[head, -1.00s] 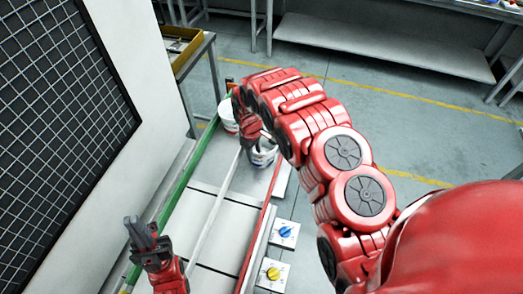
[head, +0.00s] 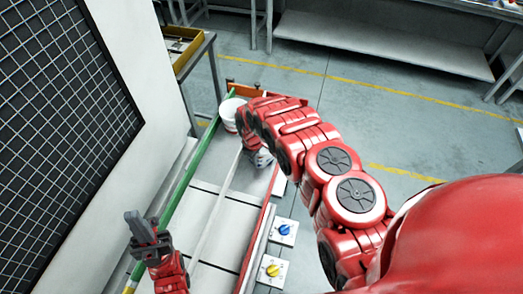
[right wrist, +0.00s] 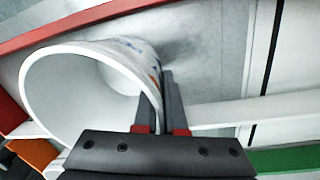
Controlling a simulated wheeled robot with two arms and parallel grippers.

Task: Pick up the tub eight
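A white open tub with blue and orange print on its side (right wrist: 92,88) fills the left of the right wrist view. No number is readable on either tub. My left gripper (head: 141,226) is over the near left, away from the tubs; its finger gap is unclear.
The tubs are in a long channel between a green rail (head: 187,172) and a red rail (head: 259,232), with an orange end piece (head: 247,89). Blue (head: 285,230) and yellow (head: 273,270) knobs sit to the right. A mesh panel (head: 65,100) stands at the left.

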